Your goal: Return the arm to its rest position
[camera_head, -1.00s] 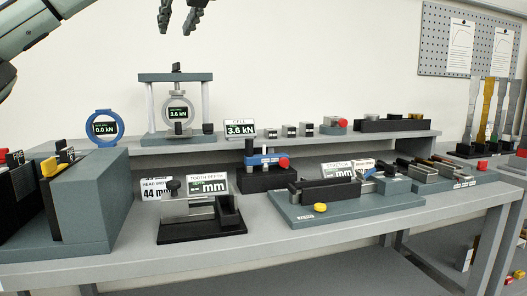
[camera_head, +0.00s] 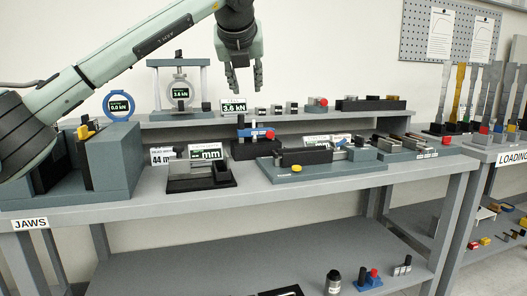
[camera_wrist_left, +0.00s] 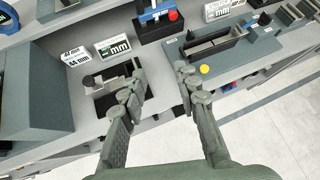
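My left arm (camera_head: 130,62) comes in from the left across the upper part of the head view. Its gripper (camera_head: 244,84) points down, in front of the back wall and above the raised shelf. The two fingers stand apart with nothing between them, and they also show apart and empty in the left wrist view (camera_wrist_left: 160,95). In that view the gripper hangs over the bench, with the tooth depth gauge and the stretch fixture beyond it. My right gripper is in neither view.
The bench (camera_head: 130,207) carries a grey jaws block (camera_head: 112,160), a tooth depth gauge (camera_head: 195,183), a blue clamp (camera_head: 256,134) and a stretch fixture (camera_head: 310,172). The bench's front strip is clear.

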